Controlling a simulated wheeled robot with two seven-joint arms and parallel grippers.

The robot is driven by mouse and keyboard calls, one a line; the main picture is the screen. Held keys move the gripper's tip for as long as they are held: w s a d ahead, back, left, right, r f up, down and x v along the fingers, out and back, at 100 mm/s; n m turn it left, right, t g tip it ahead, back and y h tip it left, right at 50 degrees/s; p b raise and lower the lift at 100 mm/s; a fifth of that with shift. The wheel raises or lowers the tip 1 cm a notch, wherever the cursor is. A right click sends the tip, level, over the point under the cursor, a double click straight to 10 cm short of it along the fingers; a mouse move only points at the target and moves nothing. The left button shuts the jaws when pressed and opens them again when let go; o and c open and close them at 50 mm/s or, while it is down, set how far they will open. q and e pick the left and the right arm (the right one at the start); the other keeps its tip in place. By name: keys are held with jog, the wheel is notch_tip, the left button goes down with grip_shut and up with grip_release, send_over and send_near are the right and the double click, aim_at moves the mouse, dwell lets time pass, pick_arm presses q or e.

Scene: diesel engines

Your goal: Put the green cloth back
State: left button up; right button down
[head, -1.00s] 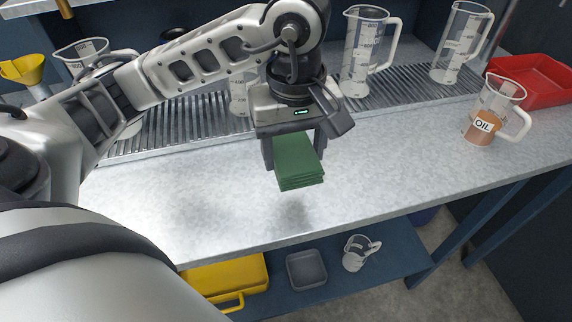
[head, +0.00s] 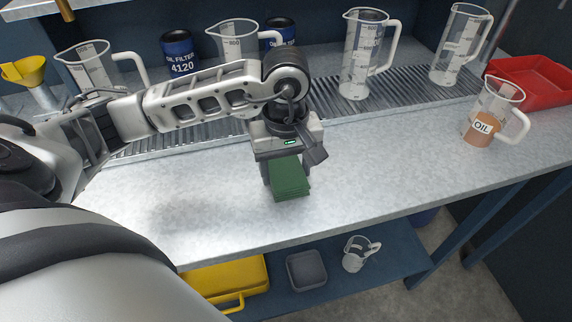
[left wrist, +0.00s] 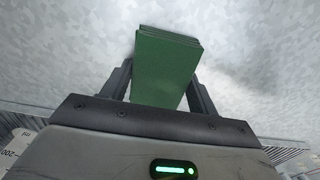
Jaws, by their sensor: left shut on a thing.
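The green cloth (head: 289,180) is a folded, layered stack at the middle of the grey worktop (head: 390,165). My left gripper (head: 285,182) points down and is shut on the cloth. In the left wrist view the cloth (left wrist: 166,68) sits between the two fingers of the left gripper (left wrist: 160,85), with the worktop behind it. The cloth is at or just above the worktop; I cannot tell whether it touches. My right gripper is not in view.
Clear measuring jugs (head: 364,55) stand on the ribbed drain strip at the back. An oil jug (head: 482,128) and a red tray (head: 535,85) are at the right. Two blue oil filters (head: 179,52) stand behind my arm. The worktop around the cloth is clear.

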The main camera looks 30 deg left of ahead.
aim_at(286, 169)
pick_arm(q)
jog(key=shift+f, duration=0.25)
jog(key=o, duration=0.9)
jog(key=shift+r, duration=0.1)
jog(key=shift+o, duration=0.2)
notch_tip(286, 169, up, 12)
jog(key=shift+r, duration=0.2)
